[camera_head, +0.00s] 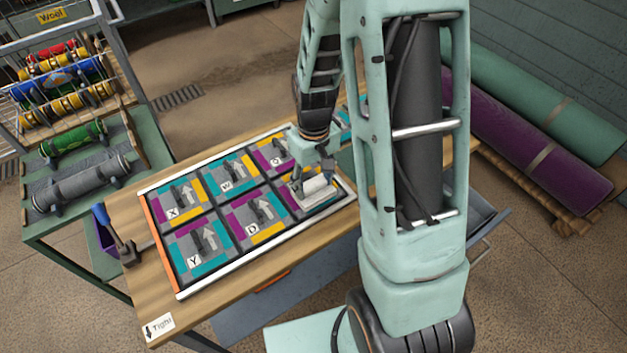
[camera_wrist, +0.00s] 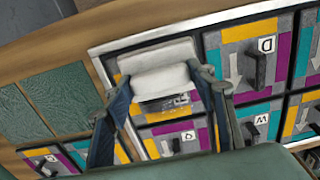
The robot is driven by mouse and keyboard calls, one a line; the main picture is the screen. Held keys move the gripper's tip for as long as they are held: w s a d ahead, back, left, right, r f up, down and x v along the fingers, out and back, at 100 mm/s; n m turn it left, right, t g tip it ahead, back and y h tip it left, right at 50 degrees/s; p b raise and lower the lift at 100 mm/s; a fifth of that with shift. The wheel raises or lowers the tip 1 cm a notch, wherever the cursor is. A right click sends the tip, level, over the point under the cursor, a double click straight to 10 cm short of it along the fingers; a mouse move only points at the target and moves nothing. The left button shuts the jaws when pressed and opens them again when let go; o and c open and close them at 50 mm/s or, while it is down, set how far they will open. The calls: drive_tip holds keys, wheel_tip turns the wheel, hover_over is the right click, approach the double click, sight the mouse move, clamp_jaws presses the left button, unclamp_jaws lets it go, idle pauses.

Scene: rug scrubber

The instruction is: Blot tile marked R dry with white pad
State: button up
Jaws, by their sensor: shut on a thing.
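My gripper (camera_head: 306,180) is shut on the white pad (camera_head: 319,188) over the front right tile of the framed tray (camera_head: 231,260). The wrist view shows the pad (camera_wrist: 158,82) between the two fingers of my gripper (camera_wrist: 158,76). The pad lies flat on that tile or very close above it; I cannot tell if it touches. The pad covers much of the tile (camera_wrist: 170,103). A small white label shows at the pad's edge, but its letter is not clearly readable. Tile D (camera_head: 255,217) is beside it and tile Q (camera_head: 270,155) behind it.
Tiles X (camera_head: 180,199), W (camera_head: 233,176) and Y (camera_head: 203,245) fill the rest of the tray. Each tile has an upright dark grip. Rolled rugs (camera_head: 540,155) lie at right. Bare wood (camera_head: 143,290) shows at the table's front left.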

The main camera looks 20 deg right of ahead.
drive_tip(key=shift+f+b, duration=0.75)
drive_tip(key=shift+f, duration=0.35)
drive_tip(key=shift+f, duration=0.75)
drive_tip(key=shift+r, duration=0.15)
drive_tip(key=shift+w+d, duration=0.2)
drive_tip(key=shift+d, duration=0.4)
drive_tip(key=shift+w+d, duration=0.15)
drive_tip(key=shift+d, duration=0.4)
drive_tip(key=shift+s+a, duration=0.2)
drive_tip(key=shift+a, duration=0.45)
drive_tip(key=shift+s+a, duration=0.2)
drive_tip(key=shift+a, duration=0.4)
drive_tip(key=shift+w+r, duration=0.1)
drive_tip(key=shift+r, duration=0.7)
drive_tip(key=shift+d+r, duration=0.1)
